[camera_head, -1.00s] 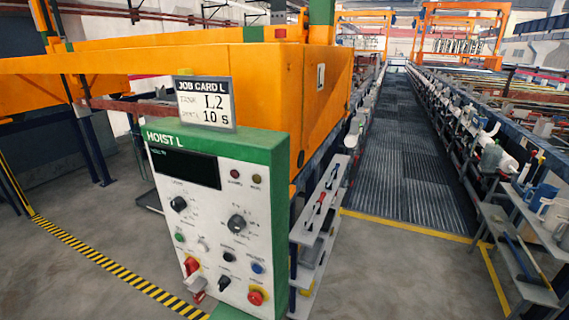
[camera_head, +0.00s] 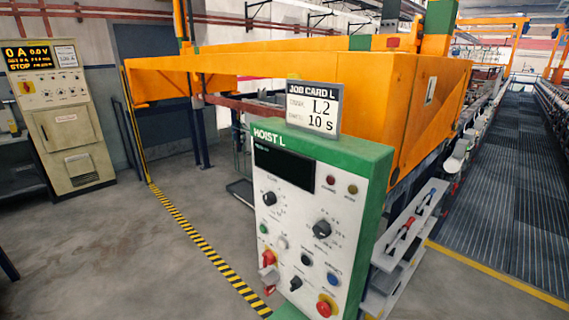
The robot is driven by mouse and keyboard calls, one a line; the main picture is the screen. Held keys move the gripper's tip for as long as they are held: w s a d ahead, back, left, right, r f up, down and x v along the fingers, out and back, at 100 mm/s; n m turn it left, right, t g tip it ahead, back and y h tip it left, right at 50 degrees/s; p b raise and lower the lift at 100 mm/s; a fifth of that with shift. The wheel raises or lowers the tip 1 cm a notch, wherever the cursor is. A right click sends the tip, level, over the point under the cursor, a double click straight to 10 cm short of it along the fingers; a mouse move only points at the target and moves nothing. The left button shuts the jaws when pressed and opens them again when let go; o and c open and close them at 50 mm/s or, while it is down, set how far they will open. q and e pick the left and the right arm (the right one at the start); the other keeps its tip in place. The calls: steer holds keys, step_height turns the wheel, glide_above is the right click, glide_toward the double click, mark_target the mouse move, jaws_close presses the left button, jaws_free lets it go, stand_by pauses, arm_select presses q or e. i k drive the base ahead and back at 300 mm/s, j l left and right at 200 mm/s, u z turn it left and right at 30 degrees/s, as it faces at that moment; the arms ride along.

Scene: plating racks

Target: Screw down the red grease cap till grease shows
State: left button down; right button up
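I cannot make out a red grease cap or any grease in this view. Neither of my grippers shows in the head view.
A job card (camera_head: 313,108) reading L2, 10 s stands on the panel. A shelf (camera_head: 409,235) with hand tools is right of it. A beige control cabinet (camera_head: 62,120) stands at the left. Bare floor (camera_head: 110,240) lies left of the striped yellow-black line. A grey walkway runs back at the right.

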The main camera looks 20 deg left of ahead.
mark_target(392, 41)
steer(key=i+l+u, duration=0.55)
steer(key=u, duration=0.25)
steer(key=i+l+u, duration=0.15)
steer(key=l+u, duration=0.2)
steer(key=l, duration=0.2)
